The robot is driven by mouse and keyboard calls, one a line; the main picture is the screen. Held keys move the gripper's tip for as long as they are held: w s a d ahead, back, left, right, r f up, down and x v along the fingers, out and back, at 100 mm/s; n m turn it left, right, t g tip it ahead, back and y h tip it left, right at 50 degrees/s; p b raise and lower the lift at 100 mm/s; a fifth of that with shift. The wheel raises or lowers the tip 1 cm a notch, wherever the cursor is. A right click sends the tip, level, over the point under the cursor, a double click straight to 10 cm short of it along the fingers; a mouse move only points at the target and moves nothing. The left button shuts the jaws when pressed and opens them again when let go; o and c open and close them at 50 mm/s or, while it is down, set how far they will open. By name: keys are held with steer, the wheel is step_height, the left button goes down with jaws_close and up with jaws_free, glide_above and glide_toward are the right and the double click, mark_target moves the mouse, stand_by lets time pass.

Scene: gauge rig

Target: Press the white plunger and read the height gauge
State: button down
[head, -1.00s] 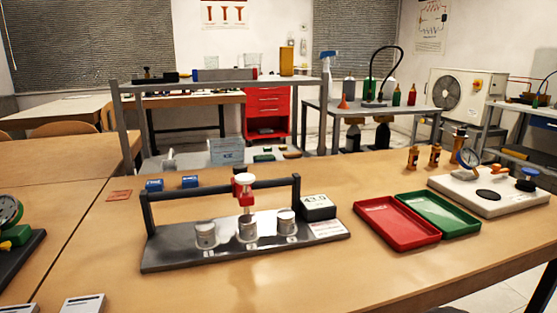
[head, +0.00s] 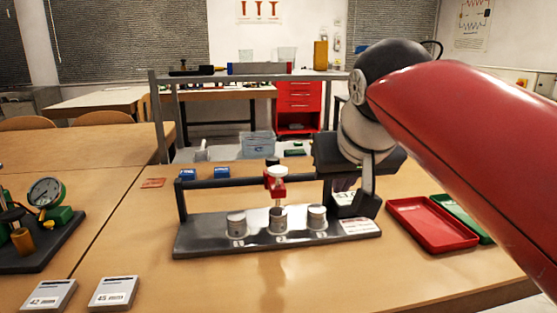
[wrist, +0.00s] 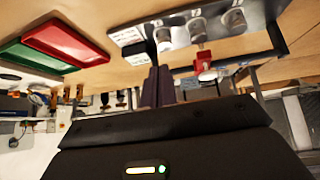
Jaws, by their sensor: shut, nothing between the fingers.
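The gauge rig has a dark metal base (head: 200,243) with a bar over it. Its red clamp (head: 276,190) carries the white plunger (head: 276,171), above the middle of three numbered metal cylinders (head: 278,219). The height gauge's readout box (head: 347,205) is at the base's right end. My arm partly covers it and I cannot read its digits. My gripper (head: 345,184) is over that end, to the right of the plunger and apart from it. In the wrist view, which is upside down, my gripper (wrist: 158,88) is shut and empty, with the plunger (wrist: 203,75) to its right.
A red tray (head: 430,222) and a green tray (head: 465,215) lie right of the rig. Blue blocks (head: 221,173) lie behind it. Cards marked 42 (head: 48,296) and 45 (head: 113,292) lie front left. A dial gauge stand (head: 45,195) is further left. Table in front is clear.

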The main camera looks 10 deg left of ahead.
steer(key=w+a+r+t+y, duration=0.1)
steer(key=w+a+r, duration=0.3)
steer(key=a+r, duration=0.5)
steer(key=shift+a+r+n, duration=0.35)
steer(key=shift+r+n, duration=0.05)
steer(key=shift+r, duration=0.1)
steer(key=shift+w, duration=0.1)
steer(key=b, duration=0.1)
glide_above(275, 167)
steer(key=s, duration=0.3)
steer(key=f, duration=0.7)
steer(key=shift+d+f, duration=0.15)
steer(key=shift+d, duration=0.25)
step_height(275, 167, down, 3)
steer(key=shift+f+b, duration=0.1)
steer(key=shift+b, duration=0.6)
steer(key=shift+f, duration=0.3)
steer(key=shift+f, duration=0.1)
